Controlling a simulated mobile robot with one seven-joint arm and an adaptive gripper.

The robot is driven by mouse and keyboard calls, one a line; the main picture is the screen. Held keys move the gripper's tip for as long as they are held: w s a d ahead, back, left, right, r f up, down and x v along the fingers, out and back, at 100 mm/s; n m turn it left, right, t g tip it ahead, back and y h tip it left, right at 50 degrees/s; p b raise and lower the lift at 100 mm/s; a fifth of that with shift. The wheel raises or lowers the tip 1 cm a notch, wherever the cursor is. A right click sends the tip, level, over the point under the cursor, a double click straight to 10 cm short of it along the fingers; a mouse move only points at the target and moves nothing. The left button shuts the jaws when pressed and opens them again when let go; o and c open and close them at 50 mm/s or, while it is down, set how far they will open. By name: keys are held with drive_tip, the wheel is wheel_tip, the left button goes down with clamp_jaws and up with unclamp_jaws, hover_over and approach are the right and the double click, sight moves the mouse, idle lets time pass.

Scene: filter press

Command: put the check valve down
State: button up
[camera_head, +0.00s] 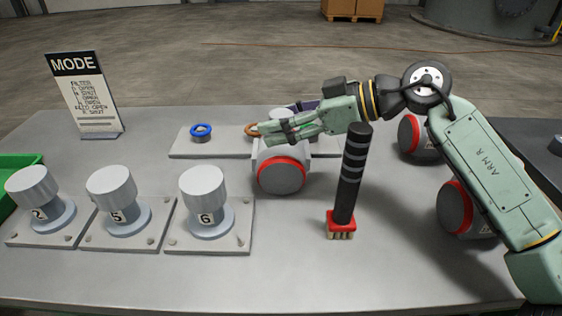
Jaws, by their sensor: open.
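My gripper (272,132) is at the upper middle of the head view, pointing left, with its fingers open. It is over the back plate and close above a grey rounded body with a red ring (282,177). The fingers partly cover what stands behind and under them, so I cannot tell whether they touch this body. Two similar grey, red-ringed bodies stand at the right, one at the back (417,139) and one in front (460,210), partly behind my arm. No label shows which piece is the check valve.
A blue ring piece (200,130) and an orange-brown ring (251,129) are at the back plate (182,148). Knobs 2 (35,187), 5 (111,187) and 6 (204,188) stand at the left. An upright black-handled brush (350,180) is in front of my gripper. A MODE sign (86,95) stands back left.

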drive_tip(key=shift+r, duration=0.1)
clamp_jaws()
idle(0.6)
idle(0.3)
